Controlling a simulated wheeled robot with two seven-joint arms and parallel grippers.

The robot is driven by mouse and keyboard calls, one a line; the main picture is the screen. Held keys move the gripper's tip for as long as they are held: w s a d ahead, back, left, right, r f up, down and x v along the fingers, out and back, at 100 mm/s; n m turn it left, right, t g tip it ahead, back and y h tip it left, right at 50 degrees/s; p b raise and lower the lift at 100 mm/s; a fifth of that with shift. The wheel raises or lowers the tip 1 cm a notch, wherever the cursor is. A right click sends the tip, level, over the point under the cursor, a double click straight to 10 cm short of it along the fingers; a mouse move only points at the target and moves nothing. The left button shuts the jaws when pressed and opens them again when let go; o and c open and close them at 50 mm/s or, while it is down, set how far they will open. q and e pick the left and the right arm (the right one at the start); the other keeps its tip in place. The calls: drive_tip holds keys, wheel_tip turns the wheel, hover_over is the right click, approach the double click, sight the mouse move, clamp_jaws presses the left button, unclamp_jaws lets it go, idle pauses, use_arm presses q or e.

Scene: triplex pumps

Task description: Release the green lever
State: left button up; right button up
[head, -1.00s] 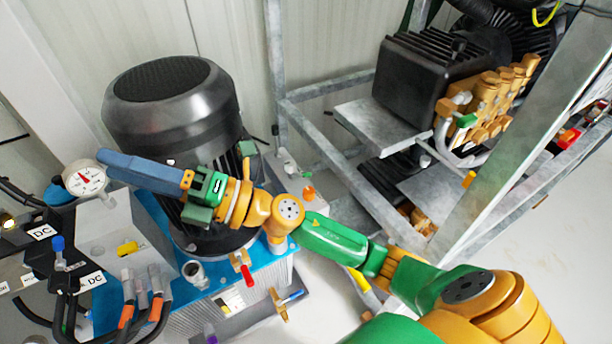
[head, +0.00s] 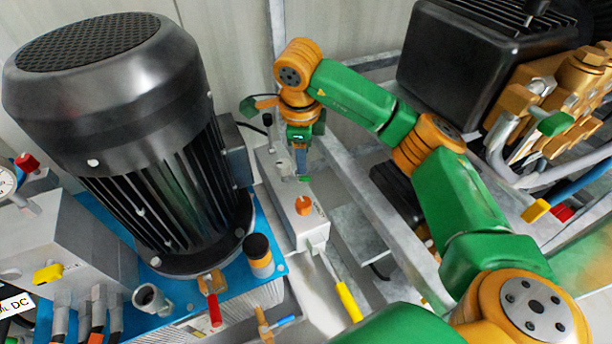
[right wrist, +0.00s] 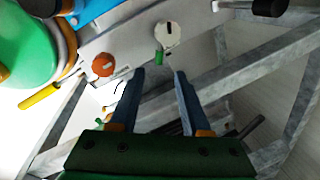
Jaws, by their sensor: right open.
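A small green lever (right wrist: 159,57) sits below a white round knob (right wrist: 167,33) on a light grey housing in the right wrist view. In the head view the green lever (head: 305,179) shows as a small green bit by the fingertips of my right gripper (head: 301,168). My right gripper (right wrist: 160,72) is open, with its two blue fingers apart and nothing held between them. The lever appears just beyond the fingertips, roughly in line with the gap. Contact cannot be told. My left gripper is not in view.
An orange knob (head: 303,205) is on the same housing, and a yellow-handled lever (head: 347,300) stands in front. A large black motor (head: 150,140) is at left. Grey metal frame bars (head: 372,215) run at the right. Another green handle (head: 553,124) is on the brass pump.

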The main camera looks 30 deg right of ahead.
sight(304, 178)
drive_tip(key=shift+f, duration=0.65)
drive_tip(key=f, duration=0.1)
drive_tip(key=f+b, duration=0.1)
drive_tip(key=f, duration=0.1)
drive_tip(key=w+f+b, duration=0.1)
drive_tip(key=f, duration=0.1)
drive_tip(key=shift+d+f, duration=0.1)
drive_tip(key=shift+d, duration=0.2)
drive_tip(key=shift+f, duration=0.45)
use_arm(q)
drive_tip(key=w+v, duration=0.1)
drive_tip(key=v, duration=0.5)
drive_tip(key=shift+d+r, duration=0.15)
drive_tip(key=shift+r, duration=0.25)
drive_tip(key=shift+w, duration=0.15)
use_arm(e)
clamp_jaws()
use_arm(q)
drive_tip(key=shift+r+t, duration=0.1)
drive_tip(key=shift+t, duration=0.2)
use_arm(e)
drive_tip(key=shift+r, duration=0.1)
